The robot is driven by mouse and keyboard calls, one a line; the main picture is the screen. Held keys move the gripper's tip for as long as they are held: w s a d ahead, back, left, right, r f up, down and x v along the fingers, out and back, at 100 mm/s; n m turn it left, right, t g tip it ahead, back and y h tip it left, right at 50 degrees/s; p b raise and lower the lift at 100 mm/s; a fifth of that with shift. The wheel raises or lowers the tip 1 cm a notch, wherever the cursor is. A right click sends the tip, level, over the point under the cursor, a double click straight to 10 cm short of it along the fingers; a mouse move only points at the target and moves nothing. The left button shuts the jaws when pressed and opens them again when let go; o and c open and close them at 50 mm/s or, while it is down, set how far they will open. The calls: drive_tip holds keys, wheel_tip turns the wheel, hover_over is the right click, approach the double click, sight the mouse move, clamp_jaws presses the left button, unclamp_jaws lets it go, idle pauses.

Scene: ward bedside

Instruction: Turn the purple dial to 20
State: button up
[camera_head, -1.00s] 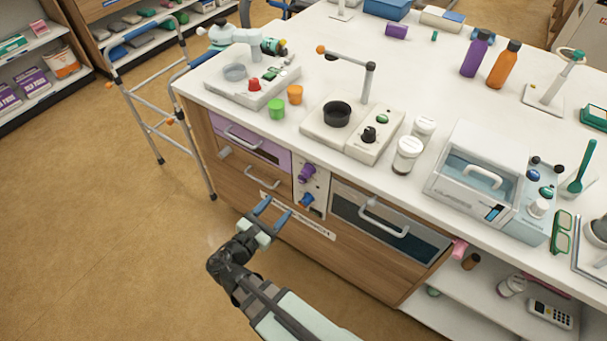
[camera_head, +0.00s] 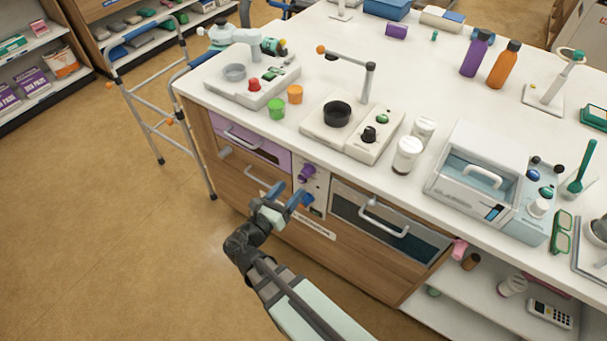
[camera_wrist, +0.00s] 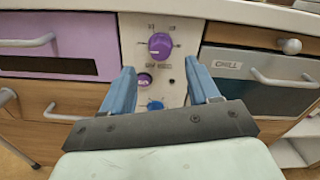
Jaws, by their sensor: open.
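The purple dial (camera_head: 306,173) is on the narrow white panel (camera_head: 318,181) at the front of the cabinet. In the wrist view the purple dial (camera_wrist: 160,45) is ahead of and between my fingertips, with small marks around it too blurred to read. A blue dial (camera_wrist: 155,105) is lower on the same panel, partly hidden by my gripper. My gripper (camera_head: 287,191) is open and empty, just in front of the panel and a little below the purple dial. In the wrist view my gripper (camera_wrist: 161,80) has its two blue fingers spread, apart from the dial.
A purple drawer (camera_head: 250,143) with a handle is left of the panel. A glass-fronted drawer (camera_head: 390,225) labelled CHILL in the wrist view is right of it. The white countertop (camera_head: 440,85) above holds several devices and bottles. A walker (camera_head: 155,110) stands at left; floor in front is clear.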

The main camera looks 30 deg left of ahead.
sight(304, 175)
drive_tip(key=shift+w, duration=4)
drive_tip(key=shift+c, duration=0.3)
drive_tip(key=c, duration=0.9)
drive_tip(key=shift+c, duration=0.3)
